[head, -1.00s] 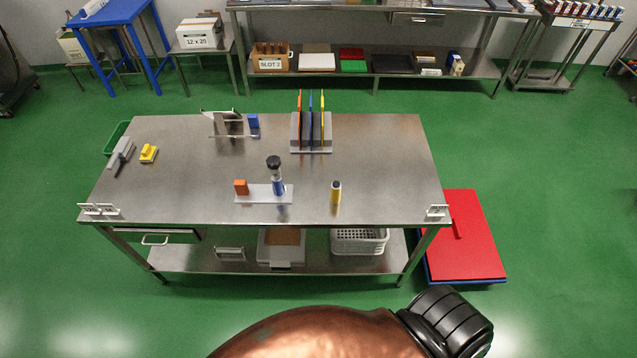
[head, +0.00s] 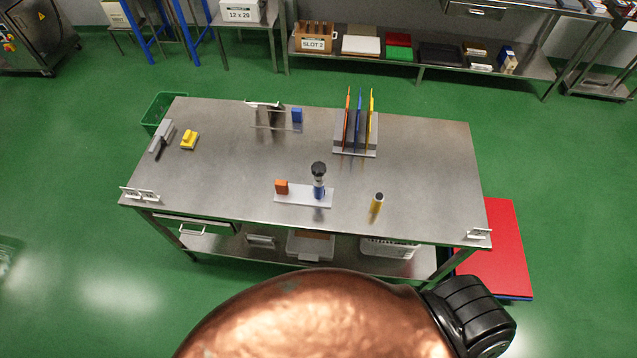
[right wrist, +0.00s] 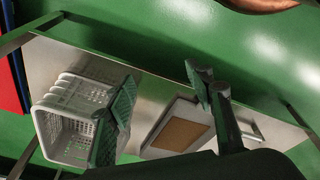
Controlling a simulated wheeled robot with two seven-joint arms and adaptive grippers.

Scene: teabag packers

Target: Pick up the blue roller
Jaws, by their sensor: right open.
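An upright tool with a black top, pale middle and blue lower part (head: 319,180) stands on a small white plate (head: 291,199) near the front middle of the steel table. It is the likeliest blue roller, but its shape is too small to be sure. An orange block (head: 281,187) is on the same plate, to its left. In the right wrist view my right gripper (right wrist: 165,108) is open and empty, its dark fingers wide apart in front of the table's lower shelf. The tool is not in that view. My left gripper is not in view.
A yellow bottle-like item (head: 377,204) stands right of the plate. A rack of coloured boards (head: 354,148) and a blue block (head: 297,115) are behind. The lower shelf holds a white basket (right wrist: 62,118). A red-topped platform (head: 505,245) is at right.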

